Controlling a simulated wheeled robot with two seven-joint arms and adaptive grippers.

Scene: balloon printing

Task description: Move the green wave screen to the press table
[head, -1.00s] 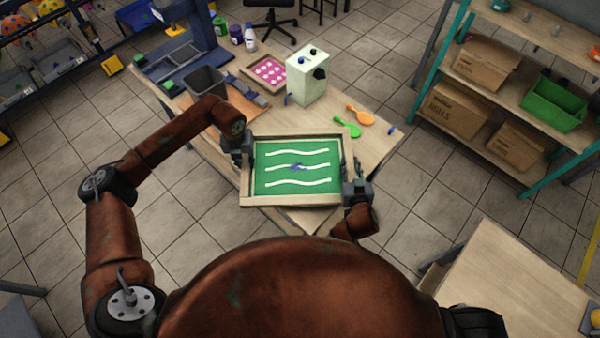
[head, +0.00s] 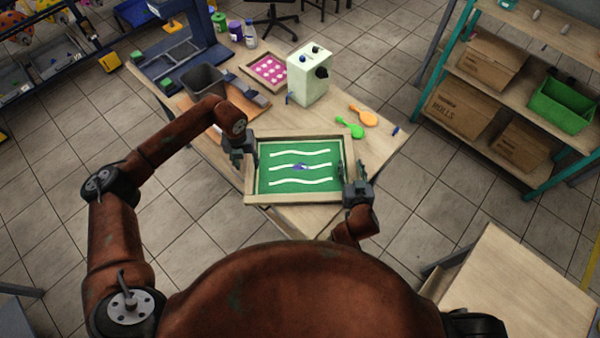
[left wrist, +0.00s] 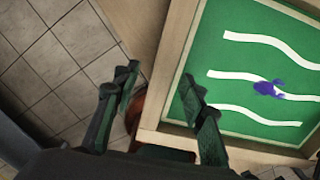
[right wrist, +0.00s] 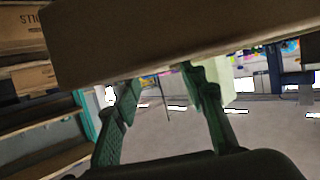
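The green wave screen (head: 300,184) is a wooden frame with a green sheet, white wavy lines and a small purple mark. It lies at the near end of the wooden table (head: 375,143) that bears the blue press (head: 175,55). My left gripper (head: 249,148) is at its left rim; in the left wrist view its fingers (left wrist: 162,92) are apart, with the rim between them. My right gripper (head: 351,173) is at the right rim with its fingers spread. In the right wrist view these fingers (right wrist: 162,85) are apart, close under a wooden edge.
On the same table are a pink dotted screen (head: 267,70), a pale box with knobs (head: 308,82), a grey bin (head: 204,82), and green (head: 349,127) and orange (head: 363,116) paddles. A bare wooden table (head: 515,285) stands at the lower right.

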